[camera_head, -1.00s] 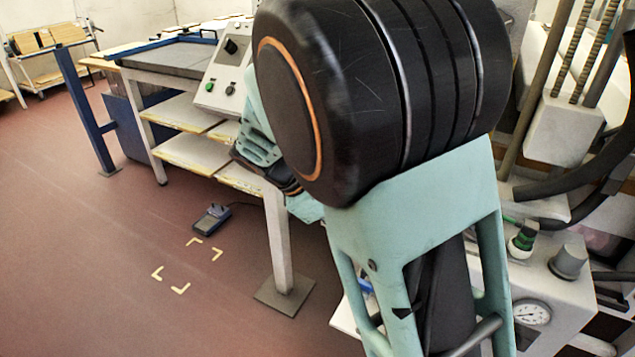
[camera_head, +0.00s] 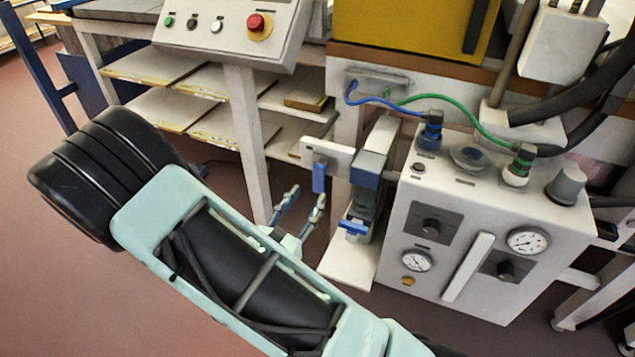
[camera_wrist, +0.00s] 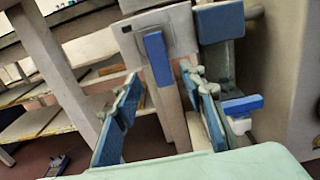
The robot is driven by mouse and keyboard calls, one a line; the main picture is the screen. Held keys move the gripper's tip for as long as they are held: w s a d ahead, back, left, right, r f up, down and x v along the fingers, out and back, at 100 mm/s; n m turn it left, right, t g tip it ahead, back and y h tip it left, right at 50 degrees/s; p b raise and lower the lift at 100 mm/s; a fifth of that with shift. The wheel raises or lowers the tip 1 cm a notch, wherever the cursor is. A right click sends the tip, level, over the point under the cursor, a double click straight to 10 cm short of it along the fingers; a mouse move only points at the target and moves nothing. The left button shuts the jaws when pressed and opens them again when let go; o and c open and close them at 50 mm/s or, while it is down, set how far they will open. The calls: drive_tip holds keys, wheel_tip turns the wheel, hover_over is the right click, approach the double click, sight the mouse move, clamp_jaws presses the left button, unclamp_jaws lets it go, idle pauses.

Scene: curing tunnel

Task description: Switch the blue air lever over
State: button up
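A blue lever (camera_head: 319,177) hangs straight down on a pale plate beside a grey-blue valve block. It also shows in the wrist view (camera_wrist: 157,58), hanging on the plate's face. A second, smaller blue handle (camera_head: 353,227) lies roughly level below the block, and shows at right in the wrist view (camera_wrist: 243,105). I cannot tell for sure which is the air lever. My gripper (camera_head: 303,200) is open and empty, a little below and left of the hanging lever. In the wrist view my gripper (camera_wrist: 162,88) has its fingers on both sides below that lever, with no clear contact.
A white control box (camera_head: 480,225) with gauges, knobs and hoses stands to the right. A sloped panel with a red button (camera_head: 258,24) is above. A table leg (camera_head: 248,150) and shelves stand behind my gripper.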

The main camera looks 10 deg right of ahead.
sight(318, 182)
drive_tip(key=b+x, duration=0.1)
drive_tip(key=x, duration=0.6)
drive_tip(key=shift+w+d, duration=0.15)
drive_tip(key=shift+w, duration=0.05)
drive_tip(key=shift+c, duration=0.6)
clamp_jaws()
